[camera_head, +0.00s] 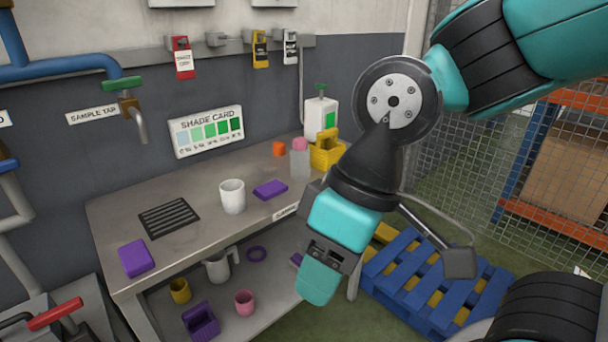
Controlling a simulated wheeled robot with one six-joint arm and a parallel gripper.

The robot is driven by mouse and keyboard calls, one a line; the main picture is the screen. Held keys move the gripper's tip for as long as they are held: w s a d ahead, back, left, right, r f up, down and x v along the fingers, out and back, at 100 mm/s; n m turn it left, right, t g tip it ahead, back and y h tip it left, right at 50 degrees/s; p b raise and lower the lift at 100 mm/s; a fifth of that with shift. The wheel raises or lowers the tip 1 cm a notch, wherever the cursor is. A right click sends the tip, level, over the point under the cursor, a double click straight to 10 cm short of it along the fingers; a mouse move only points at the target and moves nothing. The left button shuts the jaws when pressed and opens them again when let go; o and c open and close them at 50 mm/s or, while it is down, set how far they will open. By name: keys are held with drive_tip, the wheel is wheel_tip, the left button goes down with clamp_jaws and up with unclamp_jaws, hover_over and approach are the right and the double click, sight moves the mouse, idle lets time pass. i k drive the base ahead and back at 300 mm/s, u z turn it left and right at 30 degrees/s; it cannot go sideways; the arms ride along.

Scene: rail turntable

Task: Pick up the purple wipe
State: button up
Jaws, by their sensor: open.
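Two purple, flat, pad-like pieces lie on the grey bench top; I cannot tell for certain which is the wipe. One purple pad (137,258) lies at the near left corner, and the other purple pad (270,189) lies right of the white cup (232,196). My gripper (318,283) points down in front of the bench's right end, apart from both pads. Its jaws are open, and I see nothing held in them. Part of a purple thing (296,259) on the lower shelf is hidden behind my gripper.
A black grate (169,218) is set in the bench top (195,250). A yellow caddy (326,151) and bottles stand at the back right. A blue pallet (430,285) lies right.

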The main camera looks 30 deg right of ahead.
sight(267, 191)
drive_tip(key=z, duration=0.25)
drive_tip(key=i, duration=1.05)
drive_tip(key=u, duration=0.15)
